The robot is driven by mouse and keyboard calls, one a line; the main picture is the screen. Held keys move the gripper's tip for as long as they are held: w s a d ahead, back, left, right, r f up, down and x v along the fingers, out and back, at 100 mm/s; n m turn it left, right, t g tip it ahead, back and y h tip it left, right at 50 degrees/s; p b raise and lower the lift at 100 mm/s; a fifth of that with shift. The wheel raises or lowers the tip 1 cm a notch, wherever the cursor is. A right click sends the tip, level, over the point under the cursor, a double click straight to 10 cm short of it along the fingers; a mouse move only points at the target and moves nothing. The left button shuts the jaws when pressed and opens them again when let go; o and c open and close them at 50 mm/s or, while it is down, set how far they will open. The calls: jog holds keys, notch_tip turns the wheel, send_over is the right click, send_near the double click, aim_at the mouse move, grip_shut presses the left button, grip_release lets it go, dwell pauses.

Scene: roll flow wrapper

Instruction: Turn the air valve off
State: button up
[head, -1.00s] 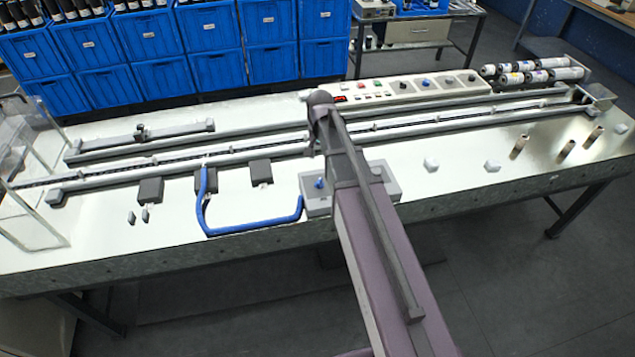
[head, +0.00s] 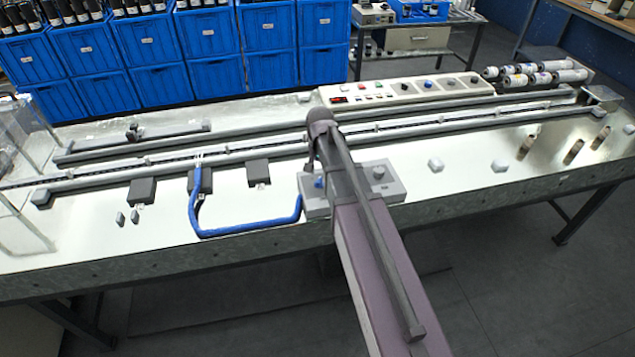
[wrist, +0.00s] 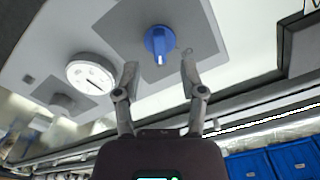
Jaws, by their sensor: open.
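The air valve is a blue knob (head: 318,182) on the left part of a grey box (head: 395,188) near the bench's front edge. In the wrist view the blue knob (wrist: 160,40) stands on a grey square plate, with a pale mark on its near end. My gripper (wrist: 159,76) is open and empty. The knob lies just beyond the fingertips, roughly midway between them, and no contact shows. In the head view my arm covers the middle of the box, and the fingers cannot be made out there.
A round white gauge (wrist: 91,73) sits left of the knob in the wrist view. A blue hose (head: 245,229) runs left from the box along the bench. Long rails (head: 230,158) and a control panel (head: 405,90) lie behind. Small grey hex pieces (head: 436,165) stand to the right.

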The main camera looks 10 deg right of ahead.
jog(key=shift+f+b, duration=1.1)
jog(key=shift+f, duration=0.3)
